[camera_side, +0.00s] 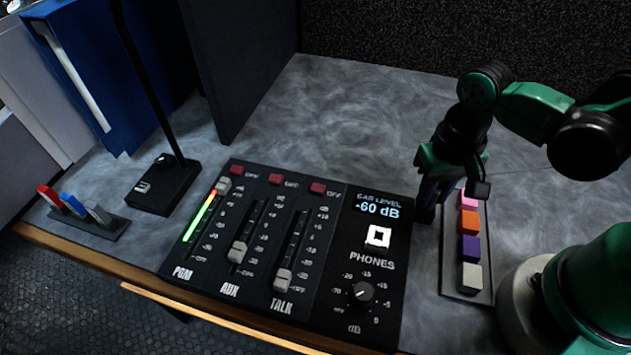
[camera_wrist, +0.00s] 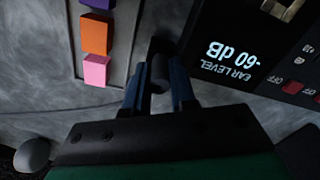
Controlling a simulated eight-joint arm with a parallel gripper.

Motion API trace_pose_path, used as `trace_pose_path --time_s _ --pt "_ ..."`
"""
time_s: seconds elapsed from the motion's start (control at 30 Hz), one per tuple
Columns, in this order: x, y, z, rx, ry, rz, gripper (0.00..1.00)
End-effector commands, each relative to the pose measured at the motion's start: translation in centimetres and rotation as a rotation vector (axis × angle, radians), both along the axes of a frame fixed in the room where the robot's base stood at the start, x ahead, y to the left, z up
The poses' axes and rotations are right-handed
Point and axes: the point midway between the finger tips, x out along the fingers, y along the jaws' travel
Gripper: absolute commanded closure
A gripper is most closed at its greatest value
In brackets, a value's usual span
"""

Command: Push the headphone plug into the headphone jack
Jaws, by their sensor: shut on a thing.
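The headphone jack (camera_side: 378,236) is a white square with a dark opening, on the black mixer panel (camera_side: 338,275) above the word PHONES. A pale part of the jack (camera_wrist: 285,8) shows at the top edge of the wrist view. My gripper (camera_side: 430,200) is right of the panel's upper right corner, between it and the tray of coloured blocks. In the wrist view my gripper (camera_wrist: 158,85) is shut on a dark, rounded piece, the headphone plug (camera_wrist: 160,70). The plug is apart from the jack. Its tip cannot be made out.
A narrow tray (camera_side: 448,270) of pink, orange, purple and grey blocks lies right of the panel. The panel carries faders, red buttons, a knob (camera_side: 361,292) and a display reading -60 dB. A lamp base (camera_side: 164,185) stands left. The grey desk behind is clear.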

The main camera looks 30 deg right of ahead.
Motion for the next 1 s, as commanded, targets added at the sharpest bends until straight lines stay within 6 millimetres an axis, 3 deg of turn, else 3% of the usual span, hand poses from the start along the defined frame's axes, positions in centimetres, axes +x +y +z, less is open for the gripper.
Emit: trace_pose_path --time_s 0.27,0.47,1.0 --pt "0.0 0.0 1.8 0.0 0.0 0.0 1.0" --pt "0.0 0.0 4.3 0.0 0.0 0.0 1.0" --pt "0.0 0.0 15.8 0.0 0.001 0.0 1.0"
